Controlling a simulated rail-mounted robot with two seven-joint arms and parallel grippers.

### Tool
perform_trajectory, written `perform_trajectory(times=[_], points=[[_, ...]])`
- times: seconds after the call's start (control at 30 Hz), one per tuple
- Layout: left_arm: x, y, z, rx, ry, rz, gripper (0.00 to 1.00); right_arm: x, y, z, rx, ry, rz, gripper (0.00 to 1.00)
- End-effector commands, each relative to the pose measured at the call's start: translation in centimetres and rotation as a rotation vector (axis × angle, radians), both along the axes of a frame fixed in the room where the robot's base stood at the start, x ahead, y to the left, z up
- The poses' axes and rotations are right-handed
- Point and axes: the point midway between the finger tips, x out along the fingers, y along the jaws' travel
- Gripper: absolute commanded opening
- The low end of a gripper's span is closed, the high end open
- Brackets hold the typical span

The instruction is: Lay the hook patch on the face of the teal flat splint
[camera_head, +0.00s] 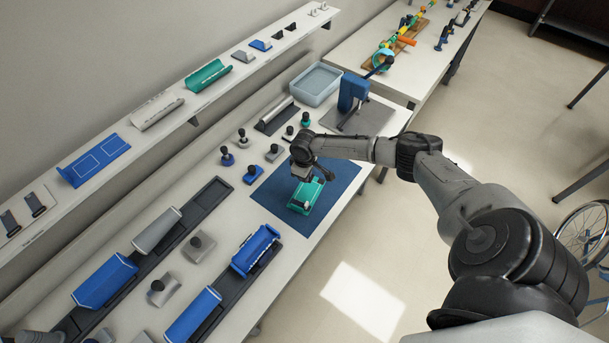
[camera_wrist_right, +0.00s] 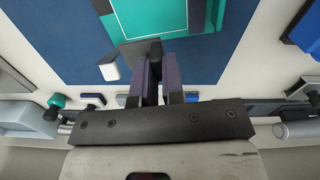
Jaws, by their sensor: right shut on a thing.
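The teal flat splint (camera_head: 305,196) lies on a dark blue mat on the bench. Its face, with a pale outlined rectangle, shows at the top of the right wrist view (camera_wrist_right: 150,18). My right gripper (camera_head: 304,177) is at the splint's wall-side edge. In the right wrist view its fingers (camera_wrist_right: 160,70) are shut on a small dark flat piece (camera_wrist_right: 137,50), which looks like the hook patch. The piece overlaps the splint's edge in that view; I cannot tell whether it touches.
The blue mat (camera_head: 273,187) has bare room around the splint. Several knobbed tools, including a blue-based one (camera_head: 253,174), stand on the wall side. A blue press (camera_head: 352,92) and a pale bin (camera_head: 316,83) stand beyond. Blue splints on dark rails (camera_head: 255,250) lie left.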

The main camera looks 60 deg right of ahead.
Motion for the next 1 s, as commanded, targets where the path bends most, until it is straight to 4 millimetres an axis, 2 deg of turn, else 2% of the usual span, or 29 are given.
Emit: perform_trajectory(times=[0.33,0.7,1.0], points=[[0.0,0.3,0.9,0.009,0.000,-0.005,0.37,0.0,0.0,0.1,0.001,0.001,0.000,0.00],[0.0,0.1,-2.4,0.004,0.000,-0.002,0.37,0.0,0.0,-4.6,0.000,0.001,0.002,0.00],[0.0,-0.1,-3.8,-0.004,0.001,0.004,0.37,0.0,0.0,-6.9,0.000,0.000,0.002,0.00]])
